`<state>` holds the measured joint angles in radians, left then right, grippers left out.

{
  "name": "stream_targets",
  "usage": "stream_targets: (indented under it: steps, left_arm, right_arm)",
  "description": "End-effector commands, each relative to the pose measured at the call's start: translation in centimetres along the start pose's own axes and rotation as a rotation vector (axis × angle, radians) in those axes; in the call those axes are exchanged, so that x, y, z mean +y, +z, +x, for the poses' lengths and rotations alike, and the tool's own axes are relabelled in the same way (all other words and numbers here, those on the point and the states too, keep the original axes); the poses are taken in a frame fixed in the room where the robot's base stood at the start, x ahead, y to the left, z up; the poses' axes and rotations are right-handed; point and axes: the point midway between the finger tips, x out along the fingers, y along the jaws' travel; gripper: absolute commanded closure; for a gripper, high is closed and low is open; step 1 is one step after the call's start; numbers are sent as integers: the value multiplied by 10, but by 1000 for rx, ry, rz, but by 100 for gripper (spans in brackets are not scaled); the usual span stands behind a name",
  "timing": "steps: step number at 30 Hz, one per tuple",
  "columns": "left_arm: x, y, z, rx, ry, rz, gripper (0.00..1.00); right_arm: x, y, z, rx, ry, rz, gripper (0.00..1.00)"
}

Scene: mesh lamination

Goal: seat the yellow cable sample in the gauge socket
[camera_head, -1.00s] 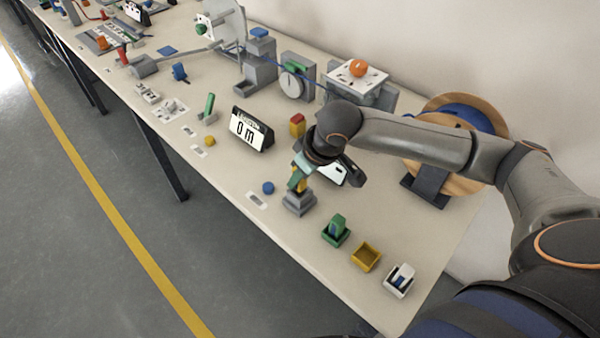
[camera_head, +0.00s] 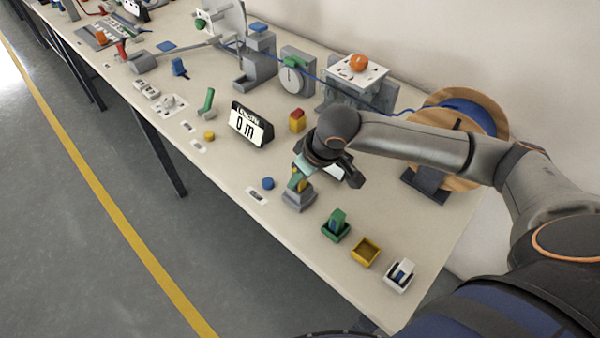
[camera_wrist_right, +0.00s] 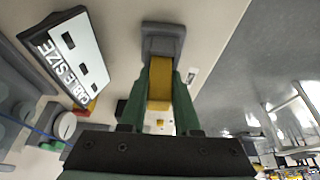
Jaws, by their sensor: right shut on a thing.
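My right gripper (camera_head: 299,180) is above the grey gauge socket (camera_head: 297,203) near the table's front edge. In the right wrist view its green fingers (camera_wrist_right: 160,92) are shut on the yellow cable sample (camera_wrist_right: 159,84). The far end of the sample is at the grey socket block (camera_wrist_right: 163,40), in line with it. The fingers and sample hide the socket's opening, so I cannot tell how deep the sample sits. In the head view only a little of the yellow sample (camera_head: 302,186) shows. My left gripper is not in view.
A cable size display (camera_wrist_right: 72,55) stands close beside the socket. Green (camera_head: 335,233), yellow (camera_head: 366,252) and white (camera_head: 399,275) bins stand to the right. A blue button (camera_head: 268,183) is left of the socket. A length display (camera_head: 248,125) and a cable reel (camera_head: 470,115) stand farther back.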

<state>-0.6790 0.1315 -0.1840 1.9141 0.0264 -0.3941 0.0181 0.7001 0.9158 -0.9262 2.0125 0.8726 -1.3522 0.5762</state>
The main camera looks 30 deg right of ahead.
Motion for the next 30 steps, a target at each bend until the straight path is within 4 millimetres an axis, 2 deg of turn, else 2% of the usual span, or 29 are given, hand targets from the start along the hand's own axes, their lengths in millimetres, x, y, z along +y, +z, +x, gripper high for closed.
stream_targets:
  steps: [3, 4, 13, 23, 26, 30]
  left_arm:
    - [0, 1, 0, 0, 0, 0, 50]
    - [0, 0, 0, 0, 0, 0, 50]
    - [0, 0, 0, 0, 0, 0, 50]
    - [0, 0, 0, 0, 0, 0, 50]
    - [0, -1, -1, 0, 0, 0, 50]
    - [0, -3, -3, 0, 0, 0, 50]
  right_arm:
    - [0, 1, 3, 0, -1, 0, 100]
    - [0, 1, 3, 1, -1, 0, 67]
    - [-2, 2, 3, -2, -4, -1, 34]
    - [-2, 2, -1, -3, -6, -2, 34]
    - [-2, 1, -15, 0, -5, -2, 34]
    - [0, 1, -44, 3, 0, -2, 34]
